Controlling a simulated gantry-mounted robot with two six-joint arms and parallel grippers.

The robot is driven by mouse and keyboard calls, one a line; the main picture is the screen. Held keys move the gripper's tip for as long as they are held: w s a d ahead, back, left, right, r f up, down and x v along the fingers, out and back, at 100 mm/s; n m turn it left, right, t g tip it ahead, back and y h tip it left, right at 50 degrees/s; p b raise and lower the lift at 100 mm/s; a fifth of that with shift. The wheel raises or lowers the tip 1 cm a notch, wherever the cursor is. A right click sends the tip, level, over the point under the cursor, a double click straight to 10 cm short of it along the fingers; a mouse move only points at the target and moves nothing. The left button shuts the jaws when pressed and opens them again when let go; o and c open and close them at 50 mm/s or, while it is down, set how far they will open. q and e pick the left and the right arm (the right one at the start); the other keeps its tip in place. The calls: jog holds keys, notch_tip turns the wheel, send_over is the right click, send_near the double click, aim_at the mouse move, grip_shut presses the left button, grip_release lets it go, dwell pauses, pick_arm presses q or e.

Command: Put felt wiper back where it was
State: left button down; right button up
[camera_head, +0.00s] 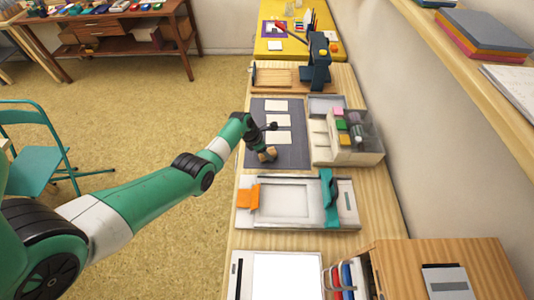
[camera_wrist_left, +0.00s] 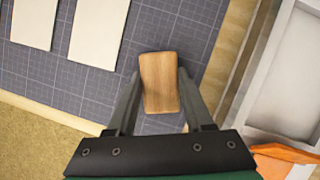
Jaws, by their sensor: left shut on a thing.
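The felt wiper appears as a small wooden block (camera_wrist_left: 160,82) in the left wrist view; no felt face shows. It also shows in the head view (camera_head: 268,155), at the near end of the dark gridded mat (camera_head: 290,155). My left gripper (camera_wrist_left: 158,75) is shut on the block, one finger on each long side. In the head view my left gripper (camera_head: 267,150) is small and partly merges with the block. I cannot tell whether the block touches the mat. My right gripper is not in view.
Several white cards (camera_head: 277,121) lie on the mat. A pale organizer (camera_head: 350,156) with coloured pads stands right of it. A grey-white framed tray (camera_head: 285,200) with an orange piece (camera_head: 247,196) and a teal piece (camera_head: 328,190) lies nearer. Part of the mat beside the block is bare.

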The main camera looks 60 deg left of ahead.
pick_arm(q)
jog(key=shift+f, duration=0.15)
jog(key=shift+c, duration=1.4)
grip_release()
jog(key=shift+r+p, duration=0.3)
jog(key=shift+r, duration=0.15)
jog(key=p+v, duration=0.7)
jog(key=v, duration=0.4)
jog(key=shift+s+r, duration=0.2)
